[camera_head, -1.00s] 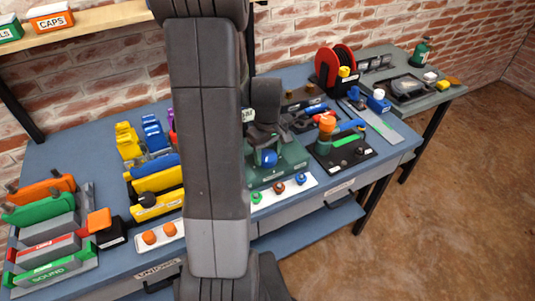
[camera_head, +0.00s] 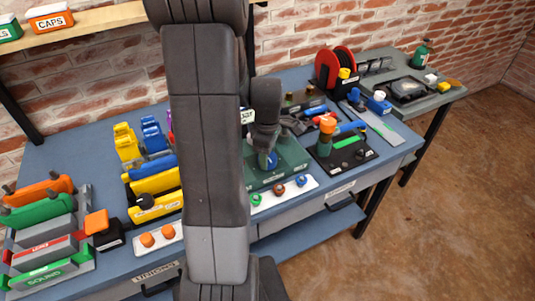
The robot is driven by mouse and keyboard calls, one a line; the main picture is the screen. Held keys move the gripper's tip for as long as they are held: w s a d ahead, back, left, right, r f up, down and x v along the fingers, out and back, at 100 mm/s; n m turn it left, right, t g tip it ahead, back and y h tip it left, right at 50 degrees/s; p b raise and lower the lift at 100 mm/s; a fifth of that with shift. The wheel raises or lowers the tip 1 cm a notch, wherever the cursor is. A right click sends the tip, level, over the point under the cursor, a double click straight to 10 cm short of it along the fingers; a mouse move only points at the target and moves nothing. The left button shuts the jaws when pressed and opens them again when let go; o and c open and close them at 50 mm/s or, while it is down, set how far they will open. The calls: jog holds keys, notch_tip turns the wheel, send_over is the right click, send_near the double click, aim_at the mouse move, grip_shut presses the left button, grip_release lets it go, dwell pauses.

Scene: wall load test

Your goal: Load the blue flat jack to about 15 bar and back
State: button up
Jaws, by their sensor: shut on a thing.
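My gripper (camera_head: 266,148) points down over the green box (camera_head: 292,165) near the middle of the bench. It is shut on the blue knob (camera_head: 271,161) on that box; the fingers hide part of the knob. A blue plate (camera_head: 155,168) lies against a yellow block (camera_head: 155,183) left of my arm. A blue stepped piece (camera_head: 153,134) stands behind them, beside a yellow one (camera_head: 127,142). I cannot tell which blue piece is the flat jack. No pressure reading is legible.
A white strip with coloured knobs (camera_head: 279,189) lies in front of the green box. A black plate with an orange-topped device (camera_head: 327,125) stands right of it. A red reel (camera_head: 335,67) is behind. Orange and green blocks (camera_head: 40,207) fill the left end.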

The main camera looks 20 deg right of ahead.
dwell(0.4)
jog(key=o, duration=1)
notch_tip(320, 180, up, 14)
jog(key=shift+f, duration=0.1)
dwell(0.6)
